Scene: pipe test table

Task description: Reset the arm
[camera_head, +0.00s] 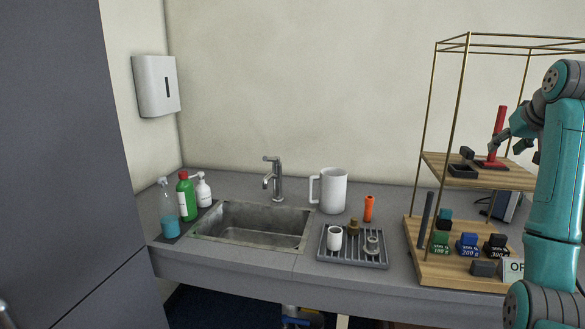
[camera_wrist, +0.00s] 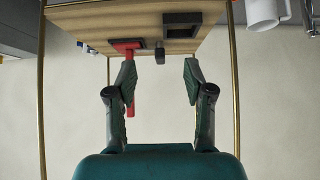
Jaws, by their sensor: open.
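My teal arm stands at the right of the head view, bent, with its end by the upper wooden shelf. My gripper (camera_wrist: 158,85) is open and empty in the wrist view, its two dark fingers well apart. In the head view my gripper (camera_head: 507,145) is partly seen close to a red upright piece (camera_head: 499,135) on the upper shelf (camera_head: 437,165). In the wrist view the red piece (camera_wrist: 129,46) shows behind the left finger, which partly covers it. I cannot tell whether they touch.
A brass-framed rack holds the shelf, with a dark square tray (camera_head: 462,171). Labelled weights (camera_head: 468,245) stand on the lower board (camera_head: 440,268). To the left are a drying rack (camera_head: 352,262), white pitcher (camera_head: 333,190), orange cylinder (camera_head: 368,208), sink (camera_head: 250,224) and bottles (camera_head: 185,195).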

